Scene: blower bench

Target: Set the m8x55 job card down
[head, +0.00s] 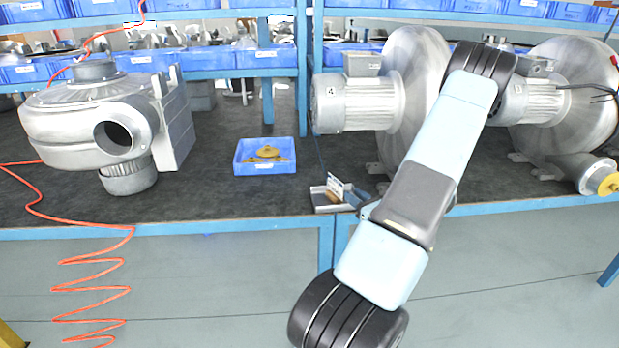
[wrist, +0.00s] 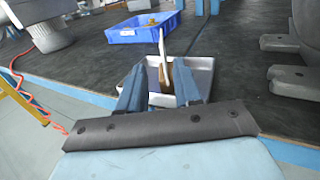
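The job card, a thin white card with print (head: 335,186), stands tilted at the small grey metal tray (head: 319,203) on the bench's front edge. In the wrist view the card (wrist: 162,45) shows nearly edge-on, with a brown piece beside it (wrist: 171,73), in front of the tray (wrist: 205,76). My gripper (wrist: 160,72) reaches over the near side of the tray, its two fingers apart on either side of the card. A gap shows left of the card; the right finger lies close to the brown piece. The card's lower edge is hidden and its print is too small to read.
A blue bin (head: 265,168) with yellow parts stands behind the tray. A large blower (head: 90,125) stands at left; two more blowers (head: 415,90) stand behind and right of my arm. An orange hose (head: 90,262) hangs at left. Dark bench top between is clear.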

